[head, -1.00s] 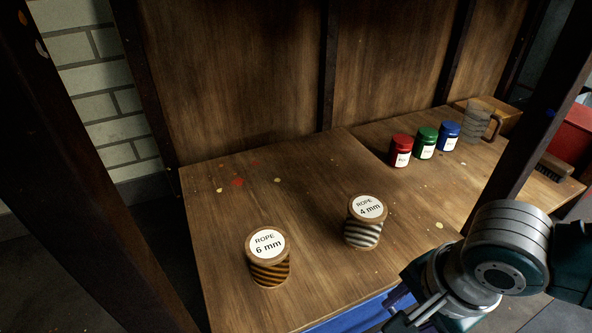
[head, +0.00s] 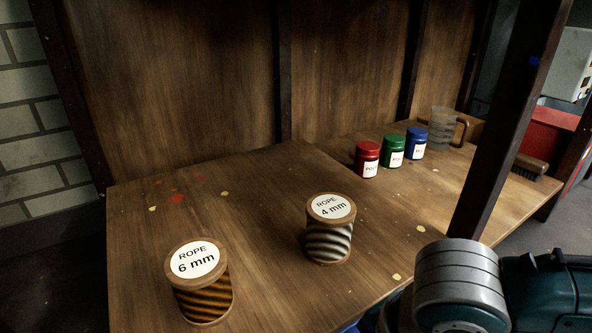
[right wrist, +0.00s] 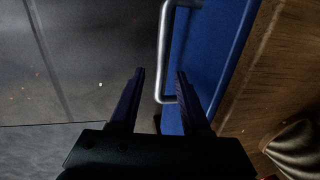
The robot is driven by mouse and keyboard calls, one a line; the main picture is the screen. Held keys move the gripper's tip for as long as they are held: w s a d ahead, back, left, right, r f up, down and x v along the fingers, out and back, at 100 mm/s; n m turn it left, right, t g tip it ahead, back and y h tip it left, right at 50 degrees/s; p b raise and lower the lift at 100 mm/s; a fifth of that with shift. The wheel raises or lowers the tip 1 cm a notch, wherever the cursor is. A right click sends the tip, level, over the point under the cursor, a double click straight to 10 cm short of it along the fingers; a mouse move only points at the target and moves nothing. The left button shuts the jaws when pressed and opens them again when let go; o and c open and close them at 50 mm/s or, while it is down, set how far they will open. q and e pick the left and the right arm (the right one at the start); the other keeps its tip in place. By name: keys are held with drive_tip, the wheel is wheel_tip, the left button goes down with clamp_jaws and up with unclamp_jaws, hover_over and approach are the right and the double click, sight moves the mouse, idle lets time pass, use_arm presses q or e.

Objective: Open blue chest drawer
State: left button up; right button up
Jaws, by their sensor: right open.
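The blue drawer front (right wrist: 208,45) fills the upper right of the right wrist view, with a silver bar handle (right wrist: 163,55) on it. My right gripper (right wrist: 160,72) is open. In that view the handle lies between its two fingers, the right finger overlapping the handle's lower end and the blue front. I cannot tell whether the fingers touch it. In the head view only a sliver of blue shows under the bench front edge, and my right arm hides the area. My left gripper is not in view.
Two rope spools, 6 mm (head: 203,300) and 4 mm (head: 329,243), stand on the wooden bench top (head: 255,225). Red (head: 367,153), green (head: 393,146) and blue (head: 415,138) jars stand farther back. A dark post (head: 497,160) rises beside my right arm.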

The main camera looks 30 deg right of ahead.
drive_tip(key=shift+a+f, duration=0.2)
drive_tip(key=shift+c, duration=0.4)
clamp_jaws()
idle(1.0)
